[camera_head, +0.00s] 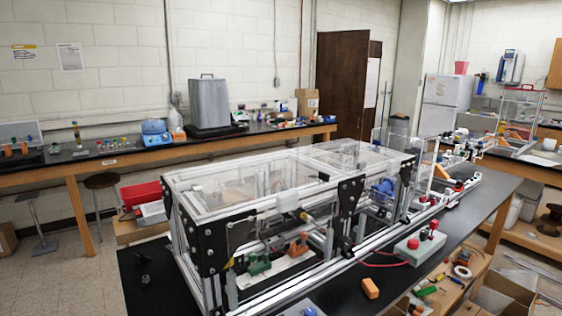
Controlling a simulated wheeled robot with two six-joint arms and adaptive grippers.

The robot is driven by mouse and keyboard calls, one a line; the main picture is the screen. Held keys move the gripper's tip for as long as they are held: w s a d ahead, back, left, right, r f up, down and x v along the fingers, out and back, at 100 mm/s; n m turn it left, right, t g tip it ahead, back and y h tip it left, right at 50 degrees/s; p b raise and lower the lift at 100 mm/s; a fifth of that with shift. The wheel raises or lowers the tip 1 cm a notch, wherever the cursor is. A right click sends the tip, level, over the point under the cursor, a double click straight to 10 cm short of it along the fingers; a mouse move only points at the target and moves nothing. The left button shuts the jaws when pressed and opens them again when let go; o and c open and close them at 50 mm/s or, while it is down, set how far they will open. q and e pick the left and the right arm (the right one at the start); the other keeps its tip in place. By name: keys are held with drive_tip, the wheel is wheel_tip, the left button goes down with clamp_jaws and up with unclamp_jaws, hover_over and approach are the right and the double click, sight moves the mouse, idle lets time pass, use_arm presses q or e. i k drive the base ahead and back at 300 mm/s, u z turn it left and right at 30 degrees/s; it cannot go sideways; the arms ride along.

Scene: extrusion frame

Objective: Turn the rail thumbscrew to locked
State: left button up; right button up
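The extrusion frame (215,287) stands on the black bench, with clear panels and black corner plates. I cannot single out the rail thumbscrew or tell whether it is locked; parts along the frame's rails are too small to read. A small dark object (144,262) lies on the black surface left of the frame, and I cannot tell what it is. Inside the frame are a green part (258,263) and an orange part (299,243). Neither of my grippers shows in the head view.
A pale box (420,250) with red knobs stands right of the frame, with a red cable. An orange block (370,288) lies on the bench near it. An open wooden tray of tools (455,280) is at the right. A stool (102,181) stands on the left.

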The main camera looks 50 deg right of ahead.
sight(324, 177)
drive_tip(key=u, duration=0.05)
drive_tip(key=i, duration=0.3)
drive_tip(key=z, duration=1.05)
